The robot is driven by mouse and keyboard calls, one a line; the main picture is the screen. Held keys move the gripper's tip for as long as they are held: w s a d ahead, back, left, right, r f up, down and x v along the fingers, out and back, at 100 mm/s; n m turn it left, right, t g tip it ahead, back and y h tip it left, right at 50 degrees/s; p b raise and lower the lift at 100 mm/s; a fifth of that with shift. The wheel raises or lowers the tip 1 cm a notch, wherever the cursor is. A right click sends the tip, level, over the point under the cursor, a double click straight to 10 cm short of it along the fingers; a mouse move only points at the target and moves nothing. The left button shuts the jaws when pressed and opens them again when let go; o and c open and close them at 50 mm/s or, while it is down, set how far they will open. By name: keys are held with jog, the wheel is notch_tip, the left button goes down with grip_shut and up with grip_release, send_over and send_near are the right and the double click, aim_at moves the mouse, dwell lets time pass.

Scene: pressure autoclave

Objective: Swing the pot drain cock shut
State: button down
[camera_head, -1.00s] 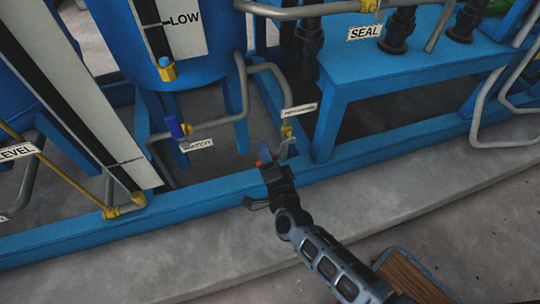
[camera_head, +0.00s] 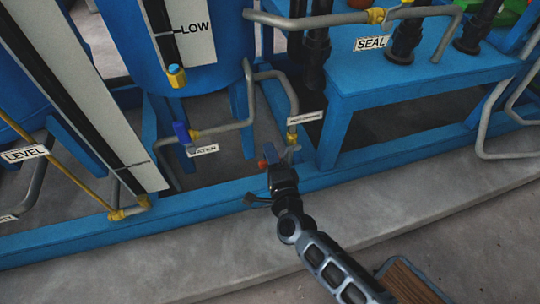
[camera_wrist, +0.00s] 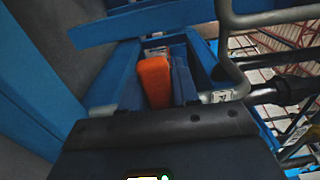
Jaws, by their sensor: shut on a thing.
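The pot drain cock is the small brass valve (camera_head: 292,138) on the grey pipe under a small white label (camera_head: 306,117), low at the blue frame. The label is too small to read surely. My gripper (camera_head: 270,154) is at the cock, just left of and below the brass body. In the wrist view an orange lever (camera_wrist: 155,80) lies between the blue fingers of my gripper (camera_wrist: 157,62), which are shut on it. In the head view a bit of orange-red (camera_head: 262,164) shows beside the fingers. The join of lever and valve is hidden.
A blue-handled valve (camera_head: 182,132) with a WATER label (camera_head: 203,150) is to the left. The blue base rail (camera_head: 215,196) runs beneath my gripper. A blue stand (camera_head: 420,82) with a SEAL label (camera_head: 371,44) is at right.

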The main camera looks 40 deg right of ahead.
jog(key=c, duration=0.9)
grip_release()
jog(key=shift+p+v, duration=0.7)
jog(key=shift+v, duration=3.25)
jog(key=s+a+r+n+y, duration=0.2)
jog(key=s+r+n, duration=0.25)
jog(key=s, duration=0.45)
jog(key=s+a+r+n+y, duration=0.2)
jog(key=s+a+r+n, duration=0.1)
jog(key=s+n, duration=0.4)
jog(key=s+r+n+g+y, duration=0.2)
jog(key=s+r+n+y, duration=0.1)
jog(key=s+r+n, duration=0.9)
jog(key=shift+m, duration=0.45)
jog(key=r+p, duration=1.3)
jog(key=r, duration=0.1)
jog(key=r+p, duration=1.3)
jog(key=r, duration=0.1)
jog(key=shift+s+d+r+p, duration=0.1)
jog(key=shift+d+r+p, duration=0.05)
jog(key=shift+d+p, duration=0.15)
